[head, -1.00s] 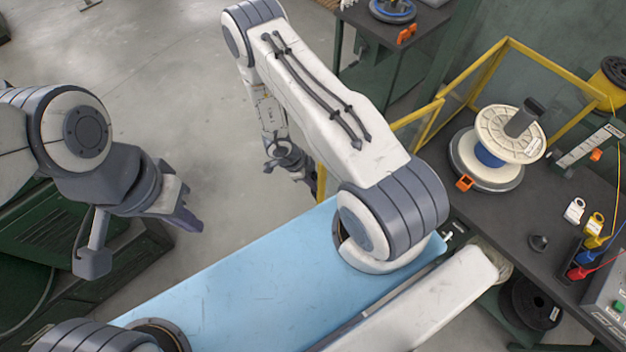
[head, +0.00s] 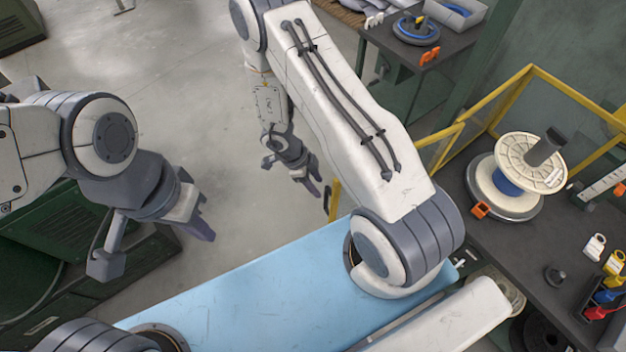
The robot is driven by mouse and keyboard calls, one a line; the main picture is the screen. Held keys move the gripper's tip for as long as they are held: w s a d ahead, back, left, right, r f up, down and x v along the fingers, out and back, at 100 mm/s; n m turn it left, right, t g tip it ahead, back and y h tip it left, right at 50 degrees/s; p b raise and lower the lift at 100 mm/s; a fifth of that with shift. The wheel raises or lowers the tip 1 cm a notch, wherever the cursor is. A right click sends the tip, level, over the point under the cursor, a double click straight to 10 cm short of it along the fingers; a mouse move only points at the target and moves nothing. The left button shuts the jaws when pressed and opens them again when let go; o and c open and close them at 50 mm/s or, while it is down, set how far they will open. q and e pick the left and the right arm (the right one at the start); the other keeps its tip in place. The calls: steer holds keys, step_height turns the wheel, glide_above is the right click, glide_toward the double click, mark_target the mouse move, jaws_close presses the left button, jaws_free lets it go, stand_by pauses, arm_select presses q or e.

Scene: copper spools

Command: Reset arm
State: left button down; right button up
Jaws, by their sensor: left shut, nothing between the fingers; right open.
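My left gripper (head: 201,229) hangs at the left in the head view, over the floor beside a dark green cabinet. Its fingers are closed with nothing between them. My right gripper (head: 315,186) is at the end of my long white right arm, which reaches away from the camera and bends down. It hangs over bare floor, open and empty, near the yellow frame's left post. Neither gripper touches any object that I can see.
A dark workbench (head: 505,268) at the right holds a spool (head: 530,162) on a round base, inside a yellow-framed guard (head: 490,120). A smaller table (head: 455,45) stands behind. A green cabinet (head: 62,222) is at the left. The floor (head: 200,65) between is open.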

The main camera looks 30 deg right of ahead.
steer(key=shift+v, duration=1.05)
steer(key=w+a+r+n+t+y, duration=0.35)
steer(key=w+r+n+t, duration=0.25)
steer(key=w+r+n, duration=0.45)
steer(key=s+a+r+n+y, duration=0.2)
steer(key=s+r+n, duration=0.3)
steer(key=r+n, duration=0.3)
steer(key=s+d+r+n+h, duration=0.2)
steer(key=s+d+r+n, duration=0.1)
steer(key=s+r+n, duration=0.3)
steer(key=s+a+f+n+g+b, duration=0.1)
steer(key=s+a+f+n+b, duration=0.2)
steer(key=s+a+f+b, duration=0.2)
steer(key=s+a+f+n+g+y+b, duration=0.1)
steer(key=s+a+f+n+b, duration=0.3)
steer(key=s+a+b, duration=0.5)
steer(key=shift+s+f+g+b, duration=0.5)
steer(key=shift+s+f+g, duration=0.1)
steer(key=shift+s+g, duration=0.15)
